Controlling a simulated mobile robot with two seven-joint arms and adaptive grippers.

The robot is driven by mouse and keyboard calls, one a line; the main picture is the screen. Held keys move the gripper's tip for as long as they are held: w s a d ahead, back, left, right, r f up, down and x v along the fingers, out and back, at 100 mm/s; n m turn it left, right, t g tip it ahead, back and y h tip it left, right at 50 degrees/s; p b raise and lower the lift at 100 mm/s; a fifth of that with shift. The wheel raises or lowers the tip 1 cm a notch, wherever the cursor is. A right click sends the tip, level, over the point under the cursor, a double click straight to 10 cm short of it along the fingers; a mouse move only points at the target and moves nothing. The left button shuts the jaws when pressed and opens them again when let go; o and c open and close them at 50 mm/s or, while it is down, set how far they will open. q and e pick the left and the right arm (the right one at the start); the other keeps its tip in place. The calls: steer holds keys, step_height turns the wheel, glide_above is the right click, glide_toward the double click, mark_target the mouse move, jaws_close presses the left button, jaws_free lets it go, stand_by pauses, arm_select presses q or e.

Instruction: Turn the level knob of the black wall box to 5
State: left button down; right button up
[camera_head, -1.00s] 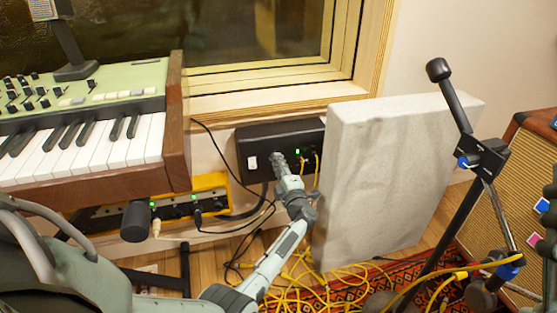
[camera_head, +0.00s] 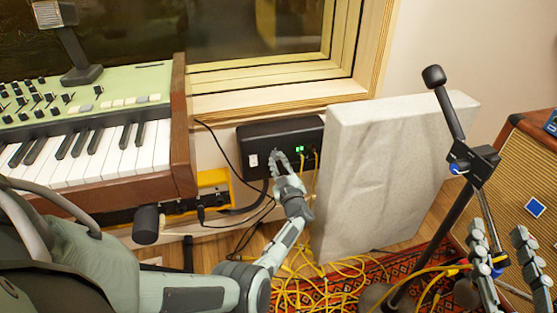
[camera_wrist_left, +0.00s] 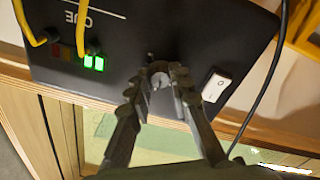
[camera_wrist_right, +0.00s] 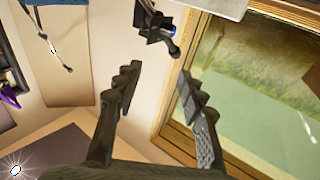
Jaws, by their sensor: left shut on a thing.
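The black wall box (camera_head: 265,131) is on the wall below the window. My left gripper (camera_head: 280,156) is at the box front. In its wrist view, the fingers (camera_wrist_left: 162,78) are shut on the small grey knob (camera_wrist_left: 160,72), one finger on each side. The knob's scale and pointer are not readable. My right gripper (camera_head: 504,238) is open and empty by the microphone stand; its wrist view shows the fingers (camera_wrist_right: 155,80) apart.
Yellow cables (camera_head: 316,180) hang from the box beside the knob. A pale panel (camera_head: 385,160) stands close on the right. The keyboard (camera_head: 80,150) is on the left. A microphone stand (camera_head: 446,225) and an amp (camera_head: 510,175) are at the right.

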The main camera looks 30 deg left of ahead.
arm_select(q)
steer(key=shift+m+p, duration=0.3)
steer(key=shift+m, duration=1)
arm_select(e)
steer(key=shift+g+h, duration=0.6)
steer(key=shift+g, duration=0.3)
steer(key=shift+w+d+f, duration=0.1)
steer(key=shift+d+f, duration=0.2)
steer(key=shift+f, duration=0.35)
steer(key=shift+w+d+f, duration=0.1)
steer(key=shift+d+f, duration=0.15)
steer(key=shift+f, duration=0.45)
steer(key=shift+d+f, duration=0.3)
steer(key=shift+f, duration=0.35)
arm_select(q)
steer(key=c, duration=1.4)
jaws_free()
steer(key=shift+o, duration=0.2)
steer(key=shift+r, duration=0.1)
step_height(320, 180, up, 10)
steer(key=shift+f, duration=0.1)
steer(key=shift+s+f, duration=0.1)
arm_select(e)
steer(key=shift+s, duration=0.1)
